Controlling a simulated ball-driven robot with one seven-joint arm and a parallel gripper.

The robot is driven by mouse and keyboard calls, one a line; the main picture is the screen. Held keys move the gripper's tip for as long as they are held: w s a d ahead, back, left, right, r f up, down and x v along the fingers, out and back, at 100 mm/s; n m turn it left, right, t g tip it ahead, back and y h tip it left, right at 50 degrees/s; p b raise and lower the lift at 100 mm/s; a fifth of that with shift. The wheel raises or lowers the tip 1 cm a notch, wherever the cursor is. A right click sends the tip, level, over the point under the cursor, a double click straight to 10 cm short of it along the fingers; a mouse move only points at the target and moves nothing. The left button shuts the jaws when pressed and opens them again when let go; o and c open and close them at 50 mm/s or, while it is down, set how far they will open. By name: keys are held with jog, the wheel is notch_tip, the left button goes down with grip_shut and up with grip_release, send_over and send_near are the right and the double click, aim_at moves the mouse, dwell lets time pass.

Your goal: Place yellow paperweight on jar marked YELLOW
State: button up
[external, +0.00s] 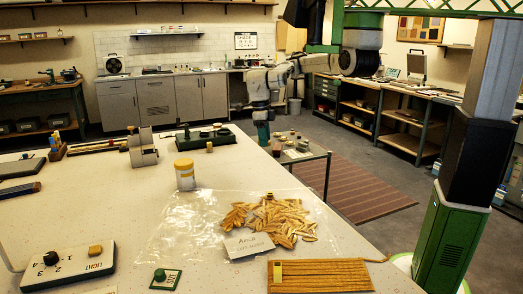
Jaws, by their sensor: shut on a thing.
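My gripper (262,118) points down at the far right corner of the white table, beside the small side table. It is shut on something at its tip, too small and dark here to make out. A jar with a yellow lid (185,173) stands upright on the white table, left of the middle; I cannot read its marking. A small dark yellow piece (269,196) shows at the pod heap's back edge. I cannot tell which thing is the yellow paperweight.
A heap of tan pods (275,220) lies on a clear sheet with a paper card (248,245). A switch box (65,268) and a green knob plate (165,279) are at the front. The side table (318,154) holds several small things.

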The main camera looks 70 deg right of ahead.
jog(key=shift+s+r+p, duration=0.3)
jog(key=shift+s+p, duration=0.2)
jog(key=shift+p, duration=0.7)
